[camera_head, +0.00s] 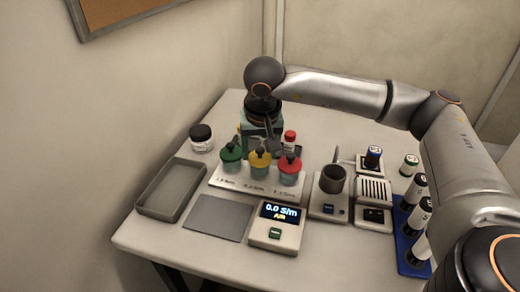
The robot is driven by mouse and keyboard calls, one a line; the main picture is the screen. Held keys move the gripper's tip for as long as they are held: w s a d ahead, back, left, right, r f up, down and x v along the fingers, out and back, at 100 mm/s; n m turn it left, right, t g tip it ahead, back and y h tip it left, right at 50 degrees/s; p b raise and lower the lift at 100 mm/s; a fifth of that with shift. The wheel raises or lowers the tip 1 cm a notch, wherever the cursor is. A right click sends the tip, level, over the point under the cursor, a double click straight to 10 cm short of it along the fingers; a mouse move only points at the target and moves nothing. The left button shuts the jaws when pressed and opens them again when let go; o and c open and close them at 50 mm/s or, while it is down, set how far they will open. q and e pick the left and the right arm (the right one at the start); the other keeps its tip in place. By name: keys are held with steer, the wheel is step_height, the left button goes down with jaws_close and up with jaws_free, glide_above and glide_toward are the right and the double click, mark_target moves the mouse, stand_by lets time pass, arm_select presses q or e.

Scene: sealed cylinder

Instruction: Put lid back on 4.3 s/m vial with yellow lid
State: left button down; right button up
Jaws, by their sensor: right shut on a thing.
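Three vials stand in a row on a pale labelled rack (252,186), with a green lid (232,154), a yellow lid (260,159) and a red lid (290,163), each with a dark knob. The yellow lid is on or right over the middle vial; I cannot tell whether it is fully seated. My right gripper (264,146) points down at the middle vial and is shut, seemingly on the yellow lid's knob. The fingertips are small and partly hidden. The rack labels are too small to read surely. My left gripper is not in view.
A meter (276,229) reads 0.0 S/m in front. A grey tray (168,192), grey mat (218,218) and black-lidded jar (201,138) are at left. A dark cup (333,180) on a device and a blue rack (405,240) of bottles are at right. A red-capped bottle (290,140) stands behind.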

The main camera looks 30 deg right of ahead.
steer(key=o, duration=1.3)
steer(key=shift+o, duration=0.2)
steer(key=shift+r+p, duration=2.5)
steer(key=shift+r, duration=1.05)
steer(key=shift+c, duration=0.2)
jaws_close()
